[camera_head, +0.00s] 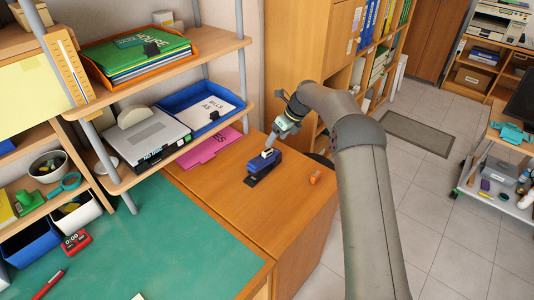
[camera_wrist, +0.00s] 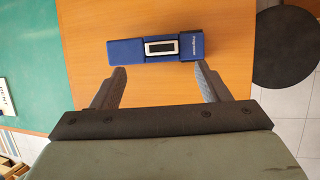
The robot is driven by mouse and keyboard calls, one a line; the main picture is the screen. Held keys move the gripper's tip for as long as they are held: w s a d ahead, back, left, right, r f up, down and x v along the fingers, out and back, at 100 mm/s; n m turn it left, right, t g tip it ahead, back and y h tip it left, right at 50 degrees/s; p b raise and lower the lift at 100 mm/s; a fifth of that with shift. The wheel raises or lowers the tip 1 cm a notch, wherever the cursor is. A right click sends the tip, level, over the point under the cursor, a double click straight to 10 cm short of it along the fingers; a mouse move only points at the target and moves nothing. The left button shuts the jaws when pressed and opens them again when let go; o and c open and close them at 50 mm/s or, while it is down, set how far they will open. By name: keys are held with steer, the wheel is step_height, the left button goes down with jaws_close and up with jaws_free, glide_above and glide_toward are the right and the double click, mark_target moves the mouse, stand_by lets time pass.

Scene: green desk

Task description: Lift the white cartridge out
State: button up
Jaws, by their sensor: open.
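A blue stamp-like device (camera_wrist: 127,50) lies on the wooden desktop; it also shows in the head view (camera_head: 263,165). The white cartridge (camera_wrist: 161,40), a white-edged block with a dark middle, sits in the opening of its body; it shows as a small pale spot in the head view (camera_head: 267,153). My gripper (camera_wrist: 160,72) is open and empty. In the wrist view its two fingers appear just below the device, one to each side of the cartridge. In the head view my gripper (camera_head: 271,143) hangs just above the device's far end. Its height above the cartridge is hard to tell.
A small orange object (camera_head: 316,177) lies on the wooden desktop (camera_head: 230,190), right of the device. A pink folder (camera_head: 209,147) lies at the left under the shelf (camera_head: 170,151). The desktop around the device is mostly clear. A dark round stool seat (camera_wrist: 287,45) stands beyond the desk edge.

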mark_target(268, 150)
steer(key=shift+w+p+x, duration=0.2)
steer(key=shift+p+x, duration=0.75)
steer(key=shift+x, duration=2.6)
steer(key=c, duration=1.1)
